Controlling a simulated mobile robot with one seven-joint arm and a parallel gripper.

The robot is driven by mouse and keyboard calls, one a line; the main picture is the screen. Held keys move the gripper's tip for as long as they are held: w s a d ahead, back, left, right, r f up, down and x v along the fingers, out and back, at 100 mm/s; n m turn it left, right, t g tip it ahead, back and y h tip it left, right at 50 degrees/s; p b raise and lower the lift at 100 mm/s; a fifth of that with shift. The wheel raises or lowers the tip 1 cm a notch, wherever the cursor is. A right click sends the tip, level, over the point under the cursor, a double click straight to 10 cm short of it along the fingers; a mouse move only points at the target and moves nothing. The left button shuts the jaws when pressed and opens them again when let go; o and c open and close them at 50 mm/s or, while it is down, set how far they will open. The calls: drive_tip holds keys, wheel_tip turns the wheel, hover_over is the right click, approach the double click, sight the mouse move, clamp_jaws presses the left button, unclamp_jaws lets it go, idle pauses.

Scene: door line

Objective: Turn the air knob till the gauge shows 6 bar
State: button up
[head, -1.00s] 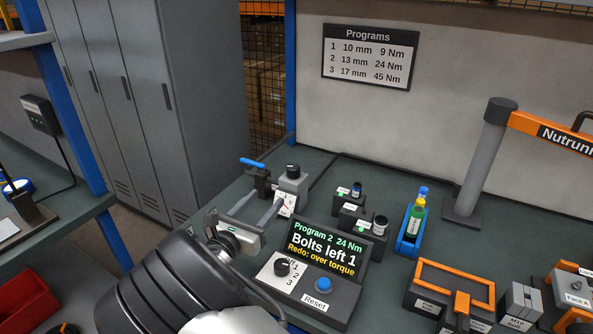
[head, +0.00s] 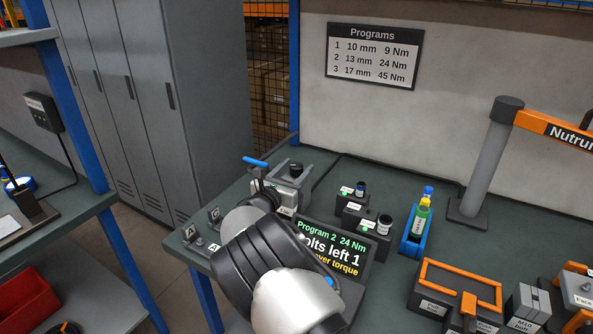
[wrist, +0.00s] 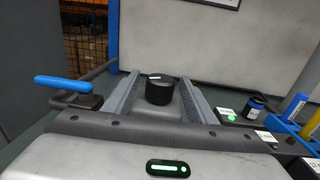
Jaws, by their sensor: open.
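The black air knob (head: 296,168) sits on top of a grey unit at the back left of the bench. In the wrist view the knob (wrist: 160,91) has a white mark on its top and stands between my two fingers, with a gap on each side. My gripper (head: 291,180) is open and reaches over the unit; its fingers also show in the wrist view (wrist: 159,78). The gauge face on the front of the unit is hidden behind my gripper, so its reading cannot be seen.
A blue-handled valve (head: 255,161) stands just left of the knob. The nutrunner display (head: 343,250) is partly covered by my arm. Small black holders (head: 355,215) and a blue bottle holder (head: 414,236) stand to the right. A wall panel (head: 450,110) is behind.

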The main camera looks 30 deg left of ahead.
drive_tip(key=shift+w, duration=0.25)
drive_tip(key=shift+c, duration=0.2)
drive_tip(key=c, duration=1)
drive_tip(key=shift+n+g+y+b, duration=0.4)
drive_tip(key=shift+n+y+b, duration=0.4)
drive_tip(key=shift+n+y, duration=1.1)
drive_tip(key=shift+m+y, duration=0.4)
drive_tip(key=o, duration=1)
drive_tip(key=shift+o, duration=0.2)
drive_tip(key=shift+s, duration=0.1)
drive_tip(key=p+v, duration=0.2)
drive_tip(key=v, duration=1.5)
drive_tip(key=shift+s, duration=0.15)
